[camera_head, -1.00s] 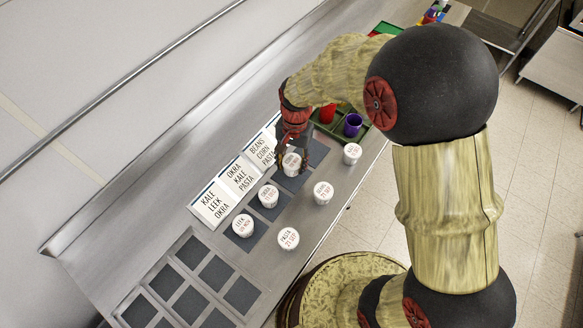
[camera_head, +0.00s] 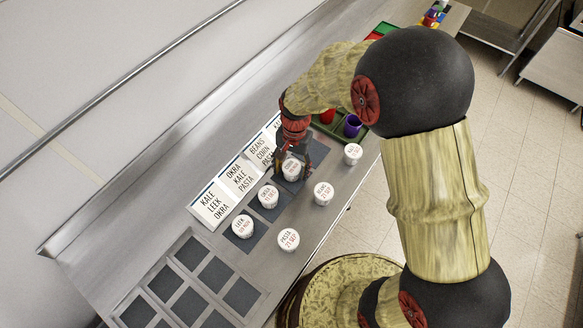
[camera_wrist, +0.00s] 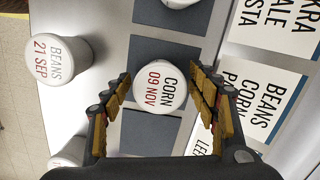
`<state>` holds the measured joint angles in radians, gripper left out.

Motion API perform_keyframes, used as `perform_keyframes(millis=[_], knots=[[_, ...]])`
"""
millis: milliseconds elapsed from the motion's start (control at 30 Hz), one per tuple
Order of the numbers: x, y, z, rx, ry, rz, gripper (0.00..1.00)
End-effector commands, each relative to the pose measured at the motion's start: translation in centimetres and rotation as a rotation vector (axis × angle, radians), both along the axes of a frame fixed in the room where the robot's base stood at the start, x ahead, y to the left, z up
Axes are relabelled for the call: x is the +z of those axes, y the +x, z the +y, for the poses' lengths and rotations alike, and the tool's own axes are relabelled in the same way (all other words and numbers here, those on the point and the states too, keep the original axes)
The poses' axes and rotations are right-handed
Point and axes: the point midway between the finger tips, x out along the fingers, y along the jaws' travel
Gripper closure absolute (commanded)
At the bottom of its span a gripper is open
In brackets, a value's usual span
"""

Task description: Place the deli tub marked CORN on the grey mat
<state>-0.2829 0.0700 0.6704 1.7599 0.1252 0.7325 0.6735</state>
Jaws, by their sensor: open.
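The white deli tub marked CORN 09 NOV (camera_wrist: 160,87) is upright between my gripper's fingers in the wrist view. It also shows below my gripper in the head view (camera_head: 291,170). My gripper (camera_wrist: 161,98) is open, with one finger on each side of the tub. In the wrist view a grey mat (camera_wrist: 172,52) shows just above the tub and another (camera_wrist: 150,132) below it. The tub's base is hidden, so I cannot tell exactly how it sits over the mats.
The BEANS tub (camera_wrist: 55,60) stands beside the mats. A LEEK tub (camera_head: 242,226) and another tub (camera_head: 268,196) are on mats in the row. The PASTA tub (camera_head: 288,239) is near the counter's front edge. Name cards (camera_head: 239,178) stand behind. A green tray (camera_head: 340,127) holds cups.

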Motion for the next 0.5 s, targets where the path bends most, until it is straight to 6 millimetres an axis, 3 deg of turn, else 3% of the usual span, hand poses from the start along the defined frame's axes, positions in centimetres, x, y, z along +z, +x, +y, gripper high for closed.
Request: perform_keyframes(millis=[300, 500], knots=[[0.2, 0.0, 0.0, 0.000, 0.000, 0.000, 0.39], [2.5, 0.3, -0.1, 0.000, 0.001, -0.003, 0.39]])
